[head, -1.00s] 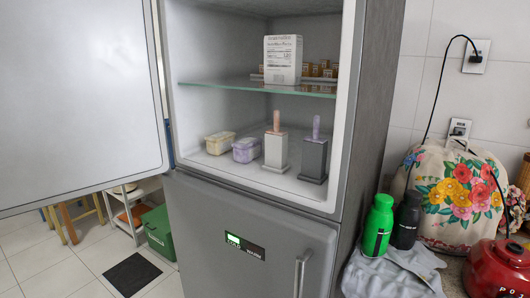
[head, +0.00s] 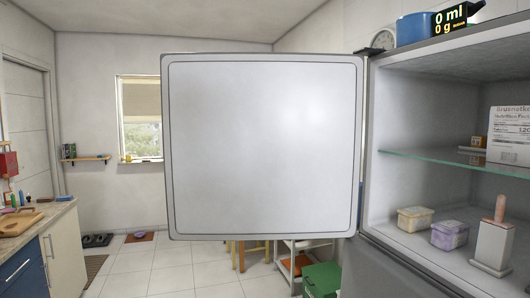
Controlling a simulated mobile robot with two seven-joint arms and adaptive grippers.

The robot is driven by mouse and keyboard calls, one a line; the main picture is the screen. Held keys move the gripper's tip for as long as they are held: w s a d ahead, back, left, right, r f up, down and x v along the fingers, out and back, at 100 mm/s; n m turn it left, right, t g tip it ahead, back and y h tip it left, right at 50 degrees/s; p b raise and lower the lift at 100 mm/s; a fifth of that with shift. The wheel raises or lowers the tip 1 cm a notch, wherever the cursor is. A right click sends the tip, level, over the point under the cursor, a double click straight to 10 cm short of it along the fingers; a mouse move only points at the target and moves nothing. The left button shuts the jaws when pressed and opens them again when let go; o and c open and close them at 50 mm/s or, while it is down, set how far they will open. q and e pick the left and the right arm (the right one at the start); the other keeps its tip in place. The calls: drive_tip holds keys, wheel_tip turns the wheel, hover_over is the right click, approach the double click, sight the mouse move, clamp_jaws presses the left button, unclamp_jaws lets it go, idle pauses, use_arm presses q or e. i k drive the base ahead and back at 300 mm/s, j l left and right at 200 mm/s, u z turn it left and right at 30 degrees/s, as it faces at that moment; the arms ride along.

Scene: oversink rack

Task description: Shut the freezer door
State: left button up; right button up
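The freezer door (head: 264,147) stands wide open in the middle of the head view, its pale inner face turned toward me. It is hinged on its right side to the freezer (head: 385,150). The open compartment at the right shows a glass shelf (head: 440,159) with a white box (head: 508,135) on it. Below are two small tubs, one yellowish (head: 414,219) and one purple (head: 449,235), and a pale block with a pink stick (head: 493,245). The door's outer face is hidden. Neither of my grippers shows.
A blue pot (head: 414,30) and a digital scale display (head: 452,18) stand on top of the freezer. A counter (head: 40,225) with a cutting board runs along the left. A green bin (head: 321,280) and stools are behind the door. Tiled floor (head: 180,270) is clear at left centre.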

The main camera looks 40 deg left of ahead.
sight(257, 146)
drive_tip(key=j+z, duration=0.15)
drive_tip(key=j, duration=0.8)
drive_tip(key=j+z, duration=0.2)
drive_tip(key=j, duration=0.3)
drive_tip(key=j+z, duration=0.2)
drive_tip(key=j, duration=0.3)
drive_tip(key=j+z, duration=0.2)
drive_tip(key=j, duration=0.3)
drive_tip(key=k+j+z, duration=0.2)
drive_tip(key=j, duration=0.3)
drive_tip(key=j+z, duration=0.2)
drive_tip(key=j, duration=0.25)
drive_tip(key=k+j+z, duration=0.2)
drive_tip(key=j, duration=0.25)
drive_tip(key=k+j+z, duration=0.2)
drive_tip(key=j, duration=0.25)
drive_tip(key=k+j+z, duration=0.2)
drive_tip(key=j, duration=0.25)
drive_tip(key=k+j+z, duration=0.1)
drive_tip(key=j, duration=0.3)
drive_tip(key=k+j+z, duration=0.1)
drive_tip(key=j, duration=0.25)
drive_tip(key=k+j, duration=0.15)
drive_tip(key=j, duration=0.2)
drive_tip(key=k+j+z, duration=0.15)
drive_tip(key=j, duration=0.2)
